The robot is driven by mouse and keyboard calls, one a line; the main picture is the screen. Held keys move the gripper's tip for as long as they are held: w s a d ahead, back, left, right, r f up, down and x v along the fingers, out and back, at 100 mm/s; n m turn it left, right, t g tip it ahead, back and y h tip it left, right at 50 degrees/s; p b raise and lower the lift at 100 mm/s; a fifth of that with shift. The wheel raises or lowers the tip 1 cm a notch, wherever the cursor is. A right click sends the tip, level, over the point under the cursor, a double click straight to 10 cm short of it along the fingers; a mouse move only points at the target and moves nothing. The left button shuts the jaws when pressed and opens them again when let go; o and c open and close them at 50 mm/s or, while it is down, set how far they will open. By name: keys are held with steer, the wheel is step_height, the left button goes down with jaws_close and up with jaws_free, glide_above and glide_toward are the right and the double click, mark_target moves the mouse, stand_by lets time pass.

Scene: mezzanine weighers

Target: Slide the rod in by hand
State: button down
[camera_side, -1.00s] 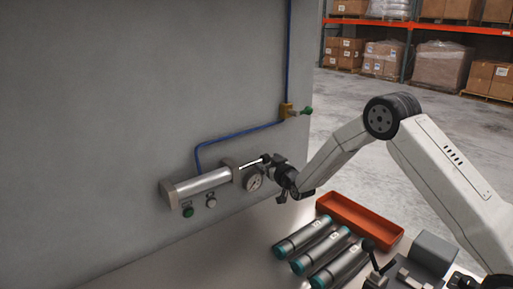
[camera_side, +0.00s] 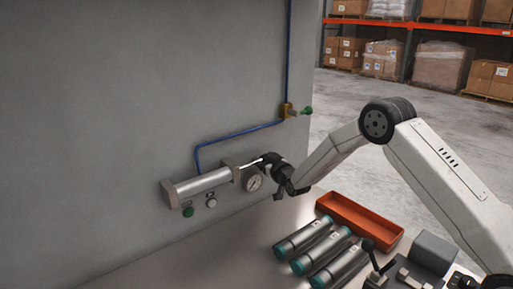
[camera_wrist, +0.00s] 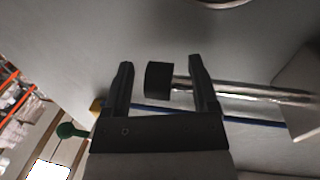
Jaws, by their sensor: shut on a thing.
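A silver pneumatic cylinder (camera_side: 203,185) is mounted on the grey wall panel. Its thin bright rod (camera_side: 249,163) sticks out of the right end, with a short length exposed. My gripper (camera_side: 268,160) is at the outer end of the rod, just right of the cylinder. In the wrist view the rod (camera_wrist: 270,92) runs right to the cylinder's end block (camera_wrist: 302,95). Its black end piece (camera_wrist: 158,80) lies between the fingers of my gripper, which is shut on the rod end. The exact contact is hard to see.
A round gauge (camera_side: 253,183) sits just below the gripper. A green button (camera_side: 188,212) and a white button (camera_side: 211,203) are under the cylinder. A blue hose (camera_side: 240,132) runs above to a brass valve (camera_side: 286,110). Spare cylinders (camera_side: 318,250) and an orange tray (camera_side: 359,222) lie on the bench.

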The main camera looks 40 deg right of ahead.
mark_target(248, 158)
steer(key=shift+a, duration=2.45)
jaws_free()
steer(key=shift+d, duration=0.1)
steer(key=shift+s, duration=0.15)
steer(key=s+a, duration=0.1)
steer(key=s, duration=0.6)
steer(key=shift+s+a, duration=0.2)
